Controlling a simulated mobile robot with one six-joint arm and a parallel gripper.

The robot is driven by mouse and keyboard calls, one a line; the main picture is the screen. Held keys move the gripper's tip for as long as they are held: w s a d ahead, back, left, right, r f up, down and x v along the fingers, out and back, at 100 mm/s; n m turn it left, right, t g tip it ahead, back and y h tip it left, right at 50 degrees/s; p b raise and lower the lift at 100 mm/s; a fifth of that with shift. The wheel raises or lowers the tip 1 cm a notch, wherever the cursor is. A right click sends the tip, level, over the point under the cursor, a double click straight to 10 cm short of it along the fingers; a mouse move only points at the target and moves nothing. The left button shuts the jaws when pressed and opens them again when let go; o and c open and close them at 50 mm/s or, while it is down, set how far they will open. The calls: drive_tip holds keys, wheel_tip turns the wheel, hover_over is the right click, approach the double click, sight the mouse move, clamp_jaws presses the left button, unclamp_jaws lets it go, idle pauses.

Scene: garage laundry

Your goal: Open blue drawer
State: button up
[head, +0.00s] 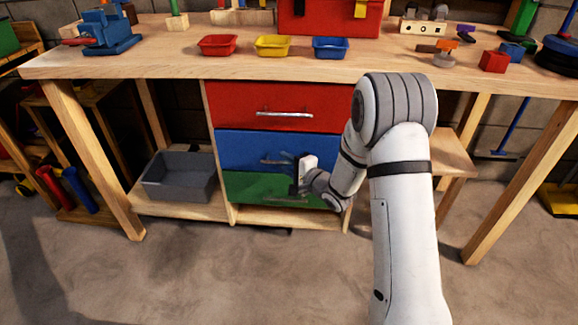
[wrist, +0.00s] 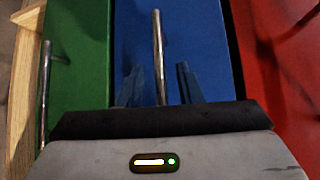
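The blue drawer (head: 239,147) is the middle of three drawers under the workbench and looks shut, its front level with the others. Its metal bar handle (head: 270,162) is partly hidden by my gripper (head: 291,165). In the wrist view, the blue drawer front (wrist: 205,45) fills the middle and its handle (wrist: 157,40) runs upright. The two fingers of my gripper (wrist: 158,83) are open, one on each side of the handle, with a gap on both sides. I cannot tell whether the fingertips touch the drawer front.
The red drawer (head: 240,100) is above and the green drawer (head: 245,187) below, both looking shut. A grey bin (head: 180,178) sits on the low shelf to the left. The workbench top (head: 160,62) overhangs the drawers. The floor (head: 230,270) in front is clear.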

drive_tip(key=shift+w+a, duration=0.2)
drive_tip(key=shift+w, duration=0.05)
clamp_jaws()
idle(0.4)
